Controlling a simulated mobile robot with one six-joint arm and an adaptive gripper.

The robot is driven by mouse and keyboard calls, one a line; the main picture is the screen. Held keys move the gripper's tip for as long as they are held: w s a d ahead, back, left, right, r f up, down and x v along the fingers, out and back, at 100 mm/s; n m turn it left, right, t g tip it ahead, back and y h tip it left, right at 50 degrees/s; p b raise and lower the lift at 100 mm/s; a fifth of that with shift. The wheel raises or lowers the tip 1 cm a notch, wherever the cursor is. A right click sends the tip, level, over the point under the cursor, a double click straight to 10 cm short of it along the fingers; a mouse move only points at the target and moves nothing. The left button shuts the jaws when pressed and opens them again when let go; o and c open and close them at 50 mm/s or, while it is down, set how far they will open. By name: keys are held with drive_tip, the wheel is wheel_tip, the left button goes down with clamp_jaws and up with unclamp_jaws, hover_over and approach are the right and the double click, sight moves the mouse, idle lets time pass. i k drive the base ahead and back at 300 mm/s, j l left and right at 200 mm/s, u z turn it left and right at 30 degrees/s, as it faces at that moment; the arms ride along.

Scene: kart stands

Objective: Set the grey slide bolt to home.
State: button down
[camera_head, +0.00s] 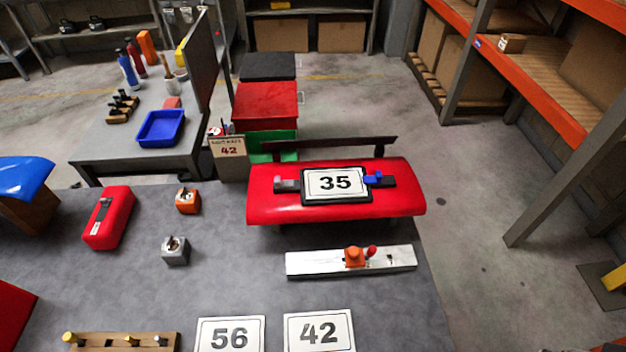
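The grey slide bolt (287,184) appears to be the small light-grey and dark piece on top of the red curved body (404,200). It lies just left of the black-framed number plate 35 (335,183). A blue slide bolt (377,179) on a dark base sits at the plate's right side. The grey piece is small, and I cannot tell exactly where it stands along its travel. My gripper is not in view.
A silver bar (310,264) with orange and red knobs lies in front of the red body. Plates 56 (229,336) and 42 (319,331) lie at the front. A grey block (175,251), an orange block (187,201) and a red case (108,218) stand left.

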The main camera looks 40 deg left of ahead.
sight(279, 183)
drive_tip(key=u, duration=1.55)
